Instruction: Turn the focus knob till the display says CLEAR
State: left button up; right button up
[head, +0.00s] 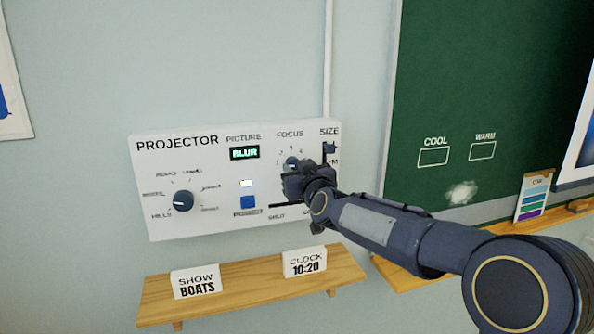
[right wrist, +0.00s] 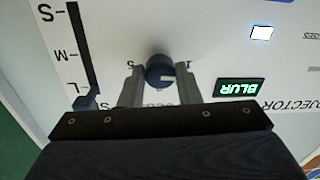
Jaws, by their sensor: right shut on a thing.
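The white projector panel (head: 215,222) is on the wall. Its picture display (head: 244,153) reads BLUR in green; it also shows upside down in the right wrist view (right wrist: 239,88). The focus knob (right wrist: 160,70) is a dark round knob with a pale pointer mark, sitting between the two fingers of my right gripper (right wrist: 157,82). The right gripper is shut on that knob. In the head view the gripper (head: 294,172) covers much of the focus dial, with only some scale numbers showing above it. My left gripper is not in view.
A picture knob (head: 182,201), a blue button (head: 248,202) and a size slider (head: 329,148) are on the panel near the gripper. Below is a wooden shelf (head: 237,290) with cards reading SHOW BOATS (head: 195,282) and CLOCK 10:20 (head: 305,262). A green chalkboard (head: 470,90) is at right.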

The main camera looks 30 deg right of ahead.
jog(key=m+b, duration=0.1)
jog(key=m, duration=0.2)
jog(key=shift+f+b, duration=0.1)
jog(key=shift+b, duration=0.25)
jog(key=shift+m+b, duration=0.7)
jog(key=shift+m, duration=1.9)
jog(key=o, duration=1)
jog(key=v, duration=0.7)
jog(key=shift+s+a, duration=0.15)
jog(key=shift+s, duration=0.25)
